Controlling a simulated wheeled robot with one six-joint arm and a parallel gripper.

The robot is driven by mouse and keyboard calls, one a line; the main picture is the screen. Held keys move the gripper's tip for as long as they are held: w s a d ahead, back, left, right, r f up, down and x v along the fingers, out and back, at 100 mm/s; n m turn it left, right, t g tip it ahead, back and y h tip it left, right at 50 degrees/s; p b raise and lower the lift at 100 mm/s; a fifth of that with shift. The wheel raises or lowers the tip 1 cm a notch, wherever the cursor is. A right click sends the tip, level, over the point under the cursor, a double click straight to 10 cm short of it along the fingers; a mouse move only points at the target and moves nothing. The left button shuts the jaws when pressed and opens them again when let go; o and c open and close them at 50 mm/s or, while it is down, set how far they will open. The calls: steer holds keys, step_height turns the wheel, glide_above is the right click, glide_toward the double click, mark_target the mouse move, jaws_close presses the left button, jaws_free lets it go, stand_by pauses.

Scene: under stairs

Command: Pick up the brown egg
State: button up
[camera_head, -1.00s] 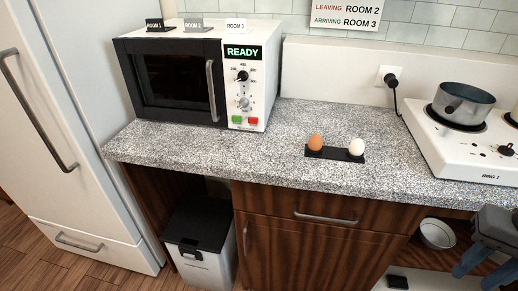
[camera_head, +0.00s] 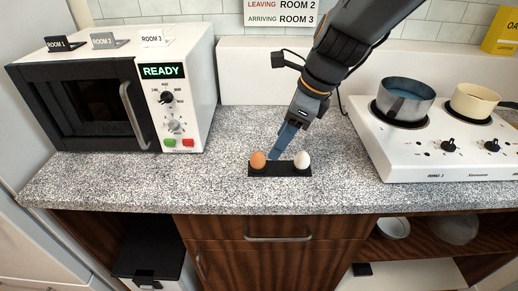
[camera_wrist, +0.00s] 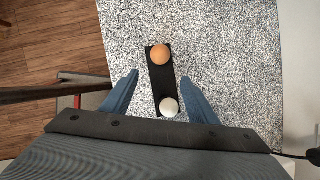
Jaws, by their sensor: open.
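The brown egg (camera_head: 258,160) stands at the left end of a black holder (camera_head: 280,170) on the speckled counter. A white egg (camera_head: 302,160) stands at its right end. In the wrist view the brown egg (camera_wrist: 160,54) is at the far end of the holder and the white egg (camera_wrist: 169,107) is at the near end. My gripper (camera_head: 276,152) reaches down from the upper right, its blue fingertips above and behind the holder, between the eggs in the picture. In the wrist view the gripper (camera_wrist: 160,86) is open, with its fingers on either side of the holder and nothing held.
A microwave (camera_head: 95,95) stands on the left of the counter (camera_head: 130,180). A white hotplate (camera_head: 420,150) with a blue-grey pot (camera_head: 403,100) and a cream pan (camera_head: 472,103) stands on the right. The counter between microwave and holder is clear.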

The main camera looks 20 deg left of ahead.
mark_target(261, 154)
steer(key=a, duration=0.1)
steer(key=a+f, duration=0.1)
steer(key=a+m, duration=0.1)
steer(key=shift+w+a+f, duration=0.15)
steer(key=shift+w+f, duration=0.05)
steer(key=shift+f, duration=0.2)
steer(key=x, duration=0.5)
steer(key=shift+s+a+p, duration=0.1)
steer(key=shift+s+p, duration=0.2)
steer(key=shift+p, duration=0.05)
steer(key=c, duration=1.1)
steer(key=shift+c, duration=0.2)
steer(key=shift+r, duration=0.1)
